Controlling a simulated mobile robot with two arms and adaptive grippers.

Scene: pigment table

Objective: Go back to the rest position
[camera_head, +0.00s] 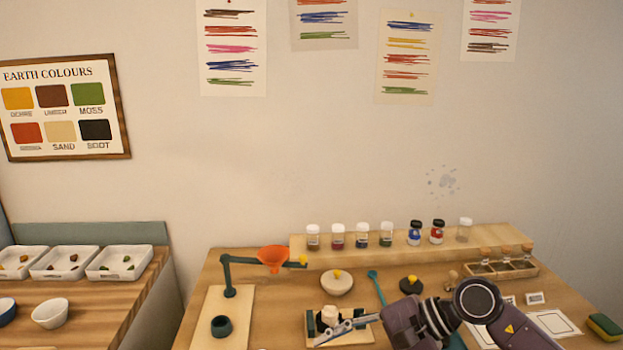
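My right arm comes in from the lower right. Its gripper (328,338) is low over the front middle of the table (270,325). The silver fingers reach left, in front of a small wooden board (361,339) that bears a black holder with a white piece (328,315). The fingers overlap in this view, so I cannot tell whether they are open or shut or touch the white piece. My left gripper is not in view.
Several jars line the back shelf (405,253). A bowl (337,285), a teal spoon (375,284) and a vial rack (503,268) stand nearby. A sponge (604,326) lies far right.

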